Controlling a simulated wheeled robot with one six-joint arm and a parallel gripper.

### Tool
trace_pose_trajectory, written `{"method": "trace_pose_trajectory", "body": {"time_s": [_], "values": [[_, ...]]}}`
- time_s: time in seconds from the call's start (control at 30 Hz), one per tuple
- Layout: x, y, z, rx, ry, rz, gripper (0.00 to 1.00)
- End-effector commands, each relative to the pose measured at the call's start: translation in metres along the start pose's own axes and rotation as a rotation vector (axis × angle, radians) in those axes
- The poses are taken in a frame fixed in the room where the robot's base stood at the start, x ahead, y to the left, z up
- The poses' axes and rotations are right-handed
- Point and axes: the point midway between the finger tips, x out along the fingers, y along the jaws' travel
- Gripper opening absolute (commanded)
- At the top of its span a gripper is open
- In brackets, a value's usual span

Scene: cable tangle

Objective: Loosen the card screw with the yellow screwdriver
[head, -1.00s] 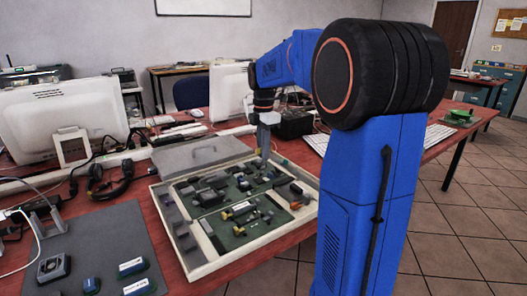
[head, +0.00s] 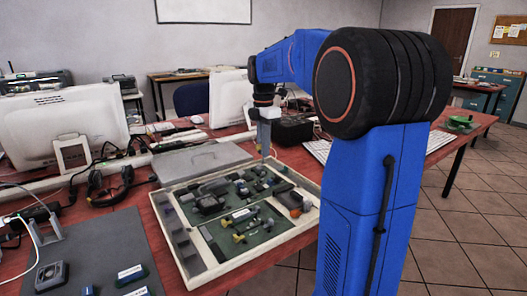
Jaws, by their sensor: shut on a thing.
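My gripper (head: 264,148) points down over the far part of a shallow, cream-edged tray (head: 258,252) on the red-brown table. It is shut on a thin, upright thing that is too small here to identify; its lower end is close to the parts in the tray. The tray holds a green board (head: 281,222) with many dark parts. Small yellow pieces (head: 238,238) lie on the near part of the board. I cannot tell whether any of them is the yellow screwdriver. The card screw cannot be made out at this size.
A grey lid-like panel (head: 198,160) lies behind the tray. A headset (head: 112,188) and cables lie to its left. A dark mat (head: 110,245) with small blocks and a fan is at the near left. White monitors (head: 62,112) and a keyboard (head: 318,151) stand farther back.

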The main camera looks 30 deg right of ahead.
Motion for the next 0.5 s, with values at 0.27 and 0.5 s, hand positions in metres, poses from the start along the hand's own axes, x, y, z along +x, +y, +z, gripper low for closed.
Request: {"method": "trace_pose_trajectory", "body": {"time_s": [0.27, 0.5], "values": [[-0.014, 0.0, 0.0, 0.0, 0.0, 0.001, 0.0], [-0.025, 0.0, 0.0, 0.0, 0.0, 0.001, 0.0]]}}
